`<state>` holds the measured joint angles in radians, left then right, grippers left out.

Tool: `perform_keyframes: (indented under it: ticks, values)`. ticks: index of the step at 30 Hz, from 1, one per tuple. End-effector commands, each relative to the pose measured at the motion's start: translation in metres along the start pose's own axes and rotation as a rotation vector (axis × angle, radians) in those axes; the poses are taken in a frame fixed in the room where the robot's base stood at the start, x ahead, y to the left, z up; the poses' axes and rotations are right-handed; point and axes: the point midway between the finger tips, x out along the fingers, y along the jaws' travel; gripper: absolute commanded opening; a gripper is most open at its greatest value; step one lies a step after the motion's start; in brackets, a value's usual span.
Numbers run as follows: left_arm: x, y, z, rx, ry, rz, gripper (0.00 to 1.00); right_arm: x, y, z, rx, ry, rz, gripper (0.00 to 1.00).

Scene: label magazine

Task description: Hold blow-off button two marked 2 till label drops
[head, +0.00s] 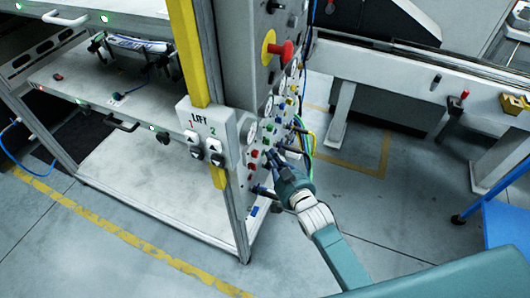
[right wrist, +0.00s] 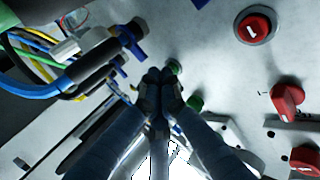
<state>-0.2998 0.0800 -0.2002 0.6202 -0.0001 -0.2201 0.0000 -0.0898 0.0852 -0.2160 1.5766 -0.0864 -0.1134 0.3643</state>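My right gripper (head: 275,160) reaches to the side panel of the control column in the head view. In the right wrist view its fingers (right wrist: 161,84) are together, with nothing visible between them. The tips are close to a small green button (right wrist: 174,67); I cannot tell whether they touch it. A second green button (right wrist: 195,103) sits just right of the fingers. A red button marked 1 (right wrist: 252,27) is at the upper right. I cannot make out a button marked 2 on this panel; the fingers hide part of it. My left gripper is out of view.
Red knobs (right wrist: 287,98) stick out at the right of the panel. Blue, yellow and green hoses with fittings (right wrist: 92,70) crowd the left of the fingers. A LIFT box (head: 207,133) and a red emergency knob (head: 284,49) are on the column.

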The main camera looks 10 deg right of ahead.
Motion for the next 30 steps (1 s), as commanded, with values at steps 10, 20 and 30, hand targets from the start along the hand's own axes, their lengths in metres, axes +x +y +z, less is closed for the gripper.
perform_keyframes:
  ticks: [10, 20, 30]
  values:
    - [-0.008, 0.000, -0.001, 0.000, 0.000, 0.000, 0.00, -0.010, 0.009, 0.000, 0.000, 0.000, 0.000, 0.00]
    - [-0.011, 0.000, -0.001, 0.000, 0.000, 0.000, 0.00, -0.014, 0.014, -0.001, -0.002, -0.002, 0.001, 0.00]
    - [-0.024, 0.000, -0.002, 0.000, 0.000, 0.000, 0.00, -0.037, 0.038, -0.001, -0.001, -0.002, 0.001, 0.00]
